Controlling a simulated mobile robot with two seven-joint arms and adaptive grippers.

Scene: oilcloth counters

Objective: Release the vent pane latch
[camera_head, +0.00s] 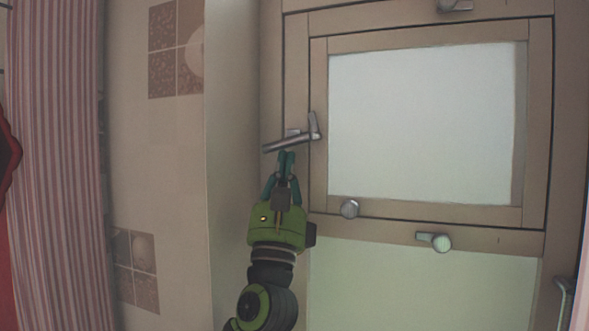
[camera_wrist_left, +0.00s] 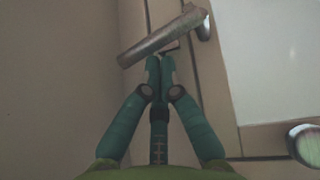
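A metal lever handle (camera_head: 290,142), likely the vent pane latch, sits on the left side of the vent pane's frame (camera_head: 318,180). Its long arm points left and tilts slightly down; a short upright part (camera_head: 314,125) stands at its right end. My left gripper (camera_head: 286,154) is just below the lever, pointing up, with its fingers together. In the left wrist view the lever (camera_wrist_left: 160,38) crosses just beyond the fingertips (camera_wrist_left: 160,72). I see nothing between the tips; I cannot tell whether they touch the lever. My right gripper is not in view.
Another turn knob (camera_head: 438,242) is below the pane. A tiled wall (camera_head: 175,190) and striped curtain (camera_head: 55,170) are left.

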